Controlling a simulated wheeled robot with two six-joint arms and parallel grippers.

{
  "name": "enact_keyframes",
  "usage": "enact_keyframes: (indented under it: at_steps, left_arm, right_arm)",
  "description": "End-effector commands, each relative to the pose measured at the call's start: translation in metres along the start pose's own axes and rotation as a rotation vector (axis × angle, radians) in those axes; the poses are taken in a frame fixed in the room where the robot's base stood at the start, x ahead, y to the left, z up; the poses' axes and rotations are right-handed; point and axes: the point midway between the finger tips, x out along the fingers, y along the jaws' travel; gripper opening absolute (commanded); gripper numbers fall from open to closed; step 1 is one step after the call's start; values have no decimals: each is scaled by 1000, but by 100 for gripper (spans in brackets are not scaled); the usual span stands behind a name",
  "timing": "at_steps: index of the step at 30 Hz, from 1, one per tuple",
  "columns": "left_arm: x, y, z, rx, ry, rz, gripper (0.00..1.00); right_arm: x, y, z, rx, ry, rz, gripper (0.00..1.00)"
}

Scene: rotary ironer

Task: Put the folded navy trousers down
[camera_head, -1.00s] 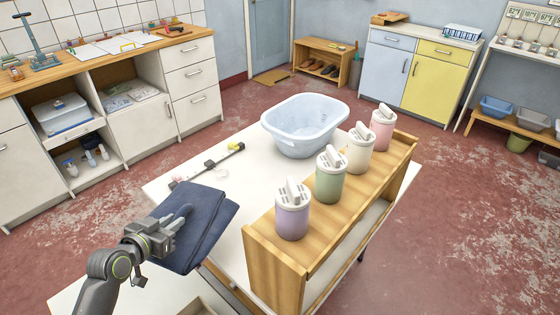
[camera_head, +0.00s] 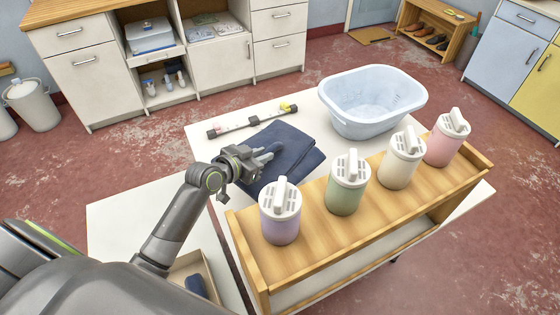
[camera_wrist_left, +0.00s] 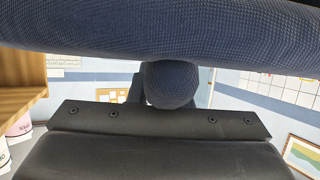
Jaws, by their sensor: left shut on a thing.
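The folded navy trousers (camera_head: 290,152) are in my left gripper (camera_head: 262,155), over the white table (camera_head: 215,133) in the head view. The left gripper is shut on their near left edge. I cannot tell whether the trousers touch the table top. In the left wrist view the navy cloth (camera_wrist_left: 170,35) fills the top of the picture, close to the gripper. My right gripper is not in view.
A pale blue basin (camera_head: 372,100) stands behind the trousers to the right. A wooden shelf (camera_head: 330,225) with several lidded canisters stands right of the gripper. A strip with small coloured items (camera_head: 250,122) lies behind the trousers. An open box (camera_head: 190,268) is below my arm.

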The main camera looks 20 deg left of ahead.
Motion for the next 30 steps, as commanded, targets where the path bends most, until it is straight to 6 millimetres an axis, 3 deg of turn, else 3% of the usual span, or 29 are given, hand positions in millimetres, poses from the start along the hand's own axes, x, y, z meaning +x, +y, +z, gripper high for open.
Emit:
enact_keyframes:
  at_steps: [3, 16, 29, 30]
  left_arm:
    - [9, 0, 23, -4, -1, 0, 0]
    - [30, 0, 70, -3, 2, -1, 0]
    - [33, 0, 77, 0, 4, -1, 0]
    - [32, 0, 78, 0, 0, -1, 21]
  right_arm:
    - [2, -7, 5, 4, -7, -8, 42]
    - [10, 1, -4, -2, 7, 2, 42]
    - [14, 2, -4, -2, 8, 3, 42]
    - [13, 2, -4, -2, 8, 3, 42]
